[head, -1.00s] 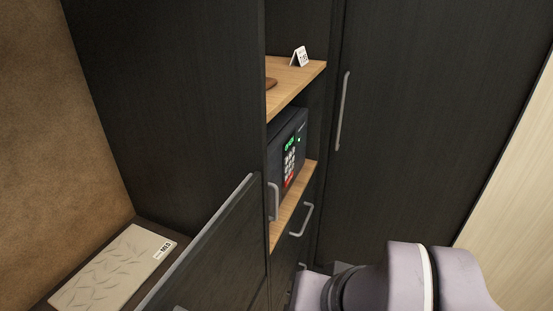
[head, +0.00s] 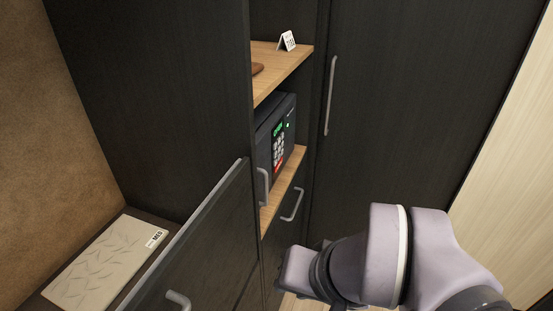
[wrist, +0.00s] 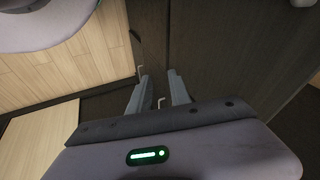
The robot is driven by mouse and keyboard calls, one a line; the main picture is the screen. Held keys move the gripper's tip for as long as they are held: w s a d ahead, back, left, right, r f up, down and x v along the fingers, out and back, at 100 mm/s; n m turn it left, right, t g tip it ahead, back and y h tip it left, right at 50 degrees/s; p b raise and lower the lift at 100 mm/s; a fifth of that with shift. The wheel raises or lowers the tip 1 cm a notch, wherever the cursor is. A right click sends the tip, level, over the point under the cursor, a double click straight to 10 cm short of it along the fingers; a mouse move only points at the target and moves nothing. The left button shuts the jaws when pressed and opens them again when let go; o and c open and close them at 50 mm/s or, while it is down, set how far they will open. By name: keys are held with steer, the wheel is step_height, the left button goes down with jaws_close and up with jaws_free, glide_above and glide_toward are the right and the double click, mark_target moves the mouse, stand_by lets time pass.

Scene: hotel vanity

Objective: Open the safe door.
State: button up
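The safe (head: 286,118) is a dark box on the wooden shelf of the tall dark cabinet in the head view. Its front carries a lit green display, a keypad and a red key, and its door looks shut. A grey upright handle (head: 264,187) shows at the lower left of the safe's front; I cannot tell whether it belongs to the safe. In the wrist view my gripper (wrist: 158,90) is open and empty, its two fingers apart, pointing at dark panels and floor. The safe is not visible there. In the head view my arm is low and right of the safe, with its fingers hidden.
A drawer handle (head: 292,204) sits below the safe's shelf. A tall dark door with a long handle (head: 330,95) stands to the right. A dark panel with a grey top edge (head: 215,190) stands at the front left. A patterned beige board (head: 100,262) lies beyond it.

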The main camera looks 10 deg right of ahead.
steer(key=shift+o, duration=0.3)
steer(key=f+m+g+y, duration=0.1)
steer(key=w+a+f+m+g+y, duration=0.1)
steer(key=m, duration=0.1)
steer(key=w+f+m+g+y+p, duration=0.1)
steer(key=m+y, duration=0.1)
steer(key=shift+w+a+g, duration=0.15)
steer(key=shift+w+g, duration=0.1)
steer(key=shift+g, duration=0.05)
steer(key=w+d+f+m+t+y+p, duration=0.25)
steer(key=w+d+m+t+y, duration=0.35)
steer(key=w+d+m+t, duration=0.75)
steer(key=w+a+m+g+b, duration=0.1)
steer(key=w+a+b, duration=0.1)
steer(key=w+a, duration=0.2)
steer(key=w+a+m+g+b, duration=0.1)
steer(key=w+a, duration=0.4)
steer(key=w, duration=0.5)
steer(key=shift+a+f+m+b, duration=0.15)
steer(key=shift+f+m+b, duration=0.2)
steer(key=shift+m+b, duration=0.35)
jaws_close()
